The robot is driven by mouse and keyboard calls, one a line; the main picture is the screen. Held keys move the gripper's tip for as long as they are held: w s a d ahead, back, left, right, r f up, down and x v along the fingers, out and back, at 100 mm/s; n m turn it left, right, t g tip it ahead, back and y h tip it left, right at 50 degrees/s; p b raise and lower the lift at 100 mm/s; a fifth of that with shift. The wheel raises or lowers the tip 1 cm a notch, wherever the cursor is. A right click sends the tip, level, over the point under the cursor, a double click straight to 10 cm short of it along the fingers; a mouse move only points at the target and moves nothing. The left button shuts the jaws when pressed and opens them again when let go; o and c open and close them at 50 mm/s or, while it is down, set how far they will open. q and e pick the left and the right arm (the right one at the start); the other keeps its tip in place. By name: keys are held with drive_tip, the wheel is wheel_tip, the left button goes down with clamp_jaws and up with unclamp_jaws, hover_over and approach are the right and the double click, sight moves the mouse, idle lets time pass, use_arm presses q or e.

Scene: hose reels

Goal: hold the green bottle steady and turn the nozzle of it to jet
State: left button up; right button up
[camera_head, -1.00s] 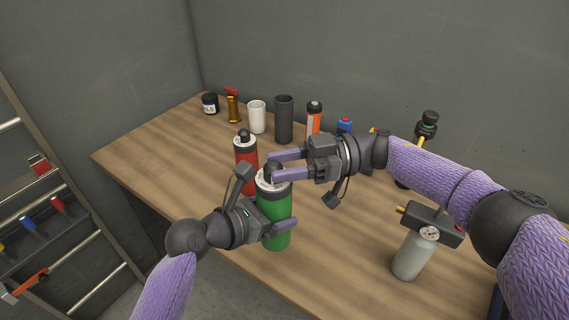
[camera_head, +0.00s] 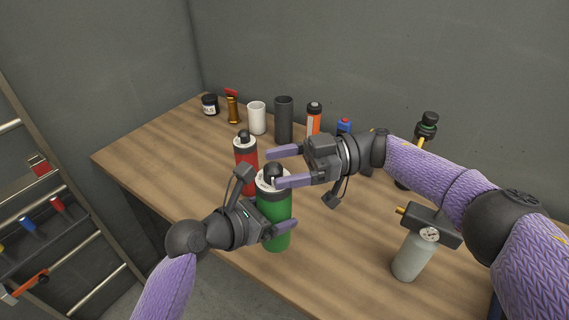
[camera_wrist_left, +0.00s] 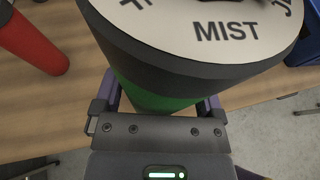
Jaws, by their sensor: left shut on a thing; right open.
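The green bottle (camera_head: 271,207) stands upright at the front edge of the bench, with a pale dial and a dark nozzle (camera_head: 273,171) on top. My left gripper (camera_head: 283,229) is shut around its green body. In the left wrist view, the bottle's dial (camera_wrist_left: 225,12) shows the word MIST and parts of other words cut off by the frame; where the nozzle points cannot be told. My right gripper (camera_head: 277,167) is open and empty at the height of the nozzle, one finger behind it and the other in front, partly over the dial.
A red bottle (camera_head: 245,162) stands just behind the green one; it also shows in the left wrist view (camera_wrist_left: 33,42). A grey sprayer (camera_head: 411,256) with a gauge stands at the right. Cups, a dark cylinder (camera_head: 284,119) and other bottles line the back. The bench's left part (camera_head: 170,150) is clear.

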wheel_tip(320, 180, up, 10)
idle(0.3)
drive_tip(key=shift+d+f, duration=0.1)
drive_tip(key=s+d+f+m+t, duration=0.4)
drive_tip(key=d+f+m+t, duration=0.2)
drive_tip(key=d+f+t, duration=0.35)
drive_tip(key=x, duration=1.1)
drive_tip(key=shift+f, duration=0.3)
